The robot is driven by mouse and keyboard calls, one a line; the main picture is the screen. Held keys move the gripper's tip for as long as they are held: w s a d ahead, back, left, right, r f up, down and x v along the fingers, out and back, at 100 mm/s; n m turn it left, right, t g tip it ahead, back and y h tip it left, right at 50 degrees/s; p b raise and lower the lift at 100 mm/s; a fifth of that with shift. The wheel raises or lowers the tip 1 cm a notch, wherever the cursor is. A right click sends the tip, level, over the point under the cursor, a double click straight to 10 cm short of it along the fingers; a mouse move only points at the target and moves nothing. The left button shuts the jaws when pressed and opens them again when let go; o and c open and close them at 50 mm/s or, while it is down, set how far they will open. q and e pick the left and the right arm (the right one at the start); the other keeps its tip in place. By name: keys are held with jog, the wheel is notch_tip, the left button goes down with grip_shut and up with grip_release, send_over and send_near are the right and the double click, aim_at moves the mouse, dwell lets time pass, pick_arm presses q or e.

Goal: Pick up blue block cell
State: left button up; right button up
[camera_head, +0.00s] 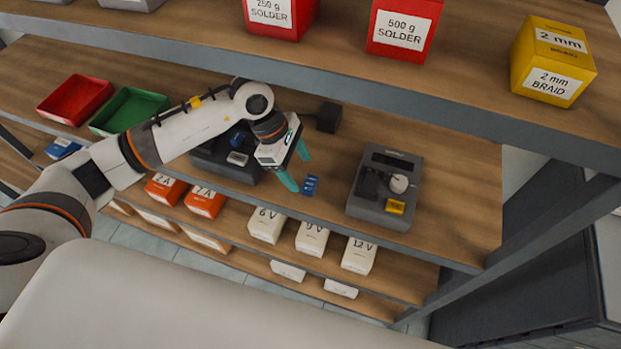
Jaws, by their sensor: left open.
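A small blue block cell (310,185) lies on the wooden middle shelf, between two dark grey devices. My left gripper (297,168), with teal fingers, is open just left of and above the blue cell. Its fingers are apart and nothing is between them that I can make out. Another small blue item (236,140) sits on the left grey device (222,160), partly behind my left arm. My right gripper is not in view.
The right grey device (368,206) holds a round white part and a yellow block (395,207). Red (75,98) and green (128,110) trays stand at the left. The upper shelf edge (300,75) overhangs behind, bearing solder boxes. White voltage boxes (312,238) sit below.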

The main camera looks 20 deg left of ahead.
aim_at(308, 183)
pick_arm(q)
jog(key=p+x, duration=0.1)
jog(key=x, duration=0.2)
jog(key=shift+d+f+p, duration=0.25)
jog(key=shift+f+p, duration=0.05)
jog(key=shift+p, duration=0.05)
jog(key=shift+w+d+f, duration=0.1)
jog(key=shift+w+f, duration=0.05)
jog(key=shift+f, duration=0.2)
jog(key=c, duration=1.1)
jog(key=shift+o, duration=0.2)
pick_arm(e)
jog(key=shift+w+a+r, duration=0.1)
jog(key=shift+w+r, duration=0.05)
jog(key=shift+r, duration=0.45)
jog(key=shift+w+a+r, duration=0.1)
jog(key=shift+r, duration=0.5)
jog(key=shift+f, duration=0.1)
